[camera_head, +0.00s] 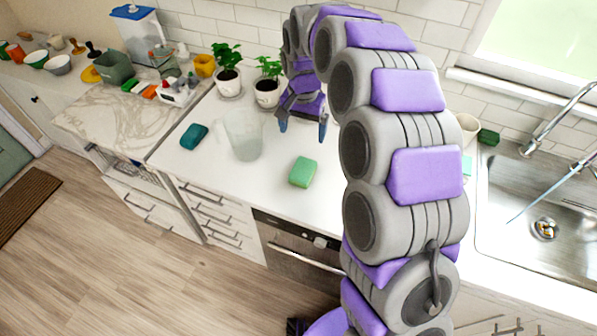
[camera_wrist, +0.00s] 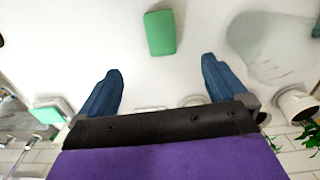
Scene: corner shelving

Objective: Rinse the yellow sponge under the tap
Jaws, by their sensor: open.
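A green block-shaped sponge (camera_head: 303,172) lies flat on the white counter. It also shows at the top of the wrist view (camera_wrist: 160,32). I see no clearly yellow face on it. My gripper (camera_head: 303,128) is open and empty above the counter, behind the sponge in the head view. In the wrist view its two blue fingers (camera_wrist: 160,68) are spread, with the sponge beyond the tips and not touched. The chrome tap (camera_head: 560,115) stands at the right behind the metal sink (camera_head: 500,240). My arm hides part of the counter between sponge and sink.
A clear jug (camera_head: 243,135) stands left of the sponge, with a teal block (camera_head: 194,136) further left. Potted plants (camera_head: 267,92) stand beside my gripper. A white cup (camera_head: 468,126) and dark green block (camera_head: 488,137) are near the sink. Counter around the sponge is clear.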

